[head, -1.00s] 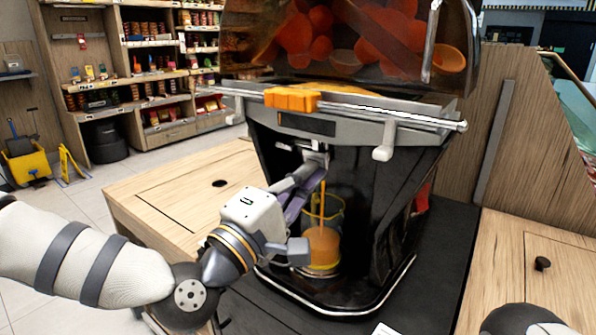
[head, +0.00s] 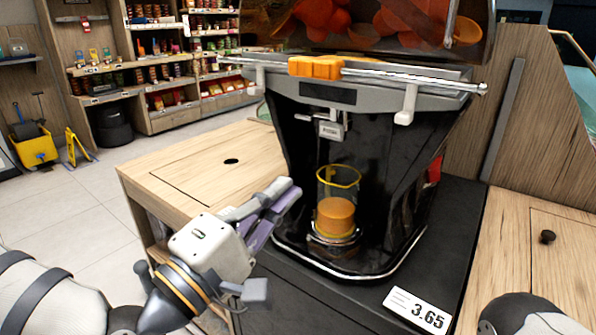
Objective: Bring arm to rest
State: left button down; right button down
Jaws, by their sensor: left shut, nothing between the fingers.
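My left gripper (head: 283,200) is shut and empty. It is in front of the left side of the orange juicer (head: 345,95), left of the glass and apart from it. The clear glass (head: 338,180) with a yellow rim stands upright in the juicer's bay. Orange juice (head: 335,217) fills roughly its lower half. A small grey tap lever (head: 331,131) is above the glass, and no juice stream shows. Part of my right arm shows at the lower right, but its gripper is out of view.
The juicer stands on a black mat (head: 462,225) on a wooden counter (head: 215,180). A price card (head: 418,311) reading 3.65 lies at the front. Stocked shelves (head: 165,70) and a yellow mop bucket (head: 35,150) are far behind at left. The left floor is open.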

pick_arm(q)
jog(key=shift+v, duration=1.05)
pick_arm(e)
jog(key=shift+s, duration=0.1)
